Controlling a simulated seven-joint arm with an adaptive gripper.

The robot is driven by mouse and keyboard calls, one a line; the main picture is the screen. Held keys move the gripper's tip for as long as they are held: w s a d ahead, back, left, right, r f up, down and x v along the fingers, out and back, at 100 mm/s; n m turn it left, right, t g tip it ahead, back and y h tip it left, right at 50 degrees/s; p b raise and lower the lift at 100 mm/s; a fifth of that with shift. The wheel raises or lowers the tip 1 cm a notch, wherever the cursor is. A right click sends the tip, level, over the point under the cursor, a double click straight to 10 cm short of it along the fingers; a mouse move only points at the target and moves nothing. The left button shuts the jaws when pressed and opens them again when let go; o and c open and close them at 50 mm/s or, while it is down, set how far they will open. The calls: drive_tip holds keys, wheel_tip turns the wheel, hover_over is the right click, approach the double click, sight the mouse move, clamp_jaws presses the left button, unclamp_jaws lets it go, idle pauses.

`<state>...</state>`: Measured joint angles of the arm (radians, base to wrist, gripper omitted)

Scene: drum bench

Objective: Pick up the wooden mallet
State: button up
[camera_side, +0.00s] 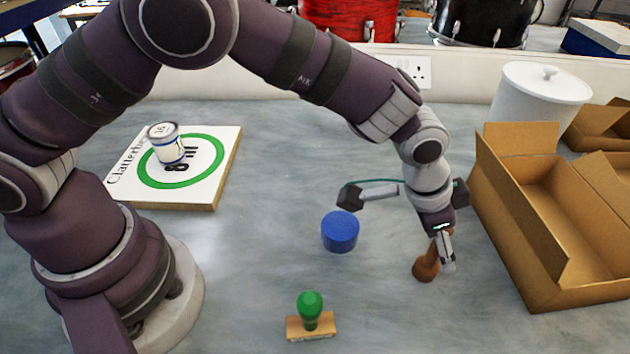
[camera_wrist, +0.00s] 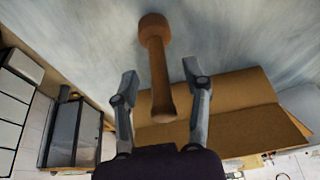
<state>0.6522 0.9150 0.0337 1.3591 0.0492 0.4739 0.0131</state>
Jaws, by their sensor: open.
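The wooden mallet (camera_side: 425,269) is brown and stands on the bench with its head down and its handle rising, partly hidden behind my fingers in the side view. In the wrist view, the mallet (camera_wrist: 156,60) shows its round head at the top and its handle pointing towards me. My gripper (camera_side: 446,262) points down at the handle. In the wrist view, my gripper (camera_wrist: 160,76) is open, with one finger on each side of the handle and visible gaps. I cannot tell the exact depth of the fingers along the handle.
An open cardboard box (camera_side: 545,250) stands close to the right. A blue cylinder (camera_side: 340,232) and a green-handled stamp (camera_side: 310,318) are to the left. A can (camera_side: 166,144) stands on a printed board (camera_side: 205,188). A white lidded pot (camera_side: 538,100) is behind.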

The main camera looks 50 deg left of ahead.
drive_tip(key=shift+c, duration=0.2)
clamp_jaws()
